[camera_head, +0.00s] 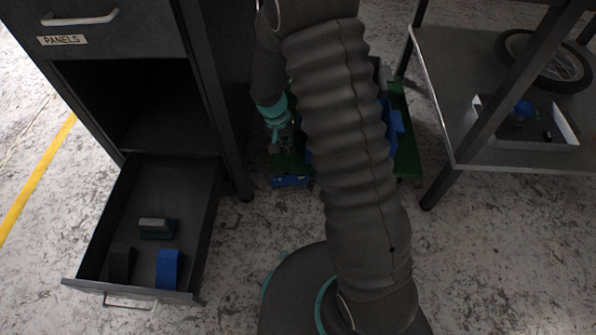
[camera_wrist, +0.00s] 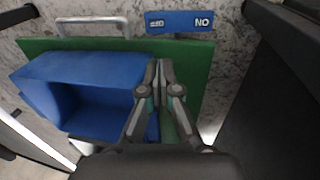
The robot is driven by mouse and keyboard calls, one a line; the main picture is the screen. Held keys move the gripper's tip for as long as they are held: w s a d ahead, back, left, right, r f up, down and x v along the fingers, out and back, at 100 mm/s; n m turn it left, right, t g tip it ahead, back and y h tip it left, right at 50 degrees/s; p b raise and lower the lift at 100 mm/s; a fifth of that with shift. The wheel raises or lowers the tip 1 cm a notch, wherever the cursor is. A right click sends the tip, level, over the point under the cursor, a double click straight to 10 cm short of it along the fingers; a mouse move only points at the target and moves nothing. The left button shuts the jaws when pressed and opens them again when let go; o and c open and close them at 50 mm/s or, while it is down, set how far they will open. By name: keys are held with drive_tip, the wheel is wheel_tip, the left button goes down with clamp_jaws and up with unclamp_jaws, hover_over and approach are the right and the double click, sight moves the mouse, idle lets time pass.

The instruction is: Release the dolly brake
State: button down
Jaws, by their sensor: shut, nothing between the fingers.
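The dolly is a green platform (camera_head: 408,150) on the floor under my arm, and its green deck (camera_wrist: 195,62) fills the middle of the wrist view. A blue pedal-like plate (camera_wrist: 180,22) sticks out past the deck's edge at the top of the wrist view, with white lettering that reads "NO" at its right end. The plate (camera_head: 290,181) also shows at the dolly's near edge in the head view. My gripper (camera_wrist: 161,66) is shut and empty, above the deck and short of the plate. It shows small in the head view (camera_head: 281,145).
A blue bin (camera_wrist: 95,105) sits on the deck left of my gripper, with a metal handle (camera_wrist: 92,24) beyond it. A dark cabinet with an open drawer (camera_head: 190,215) stands left. A shelf rack (camera_head: 440,110) stands right. Grey floor lies clear in front.

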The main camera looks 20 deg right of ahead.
sight(300, 177)
drive_tip(key=shift+f, duration=0.1)
drive_tip(key=b+x, duration=0.2)
drive_tip(key=x, duration=1.2)
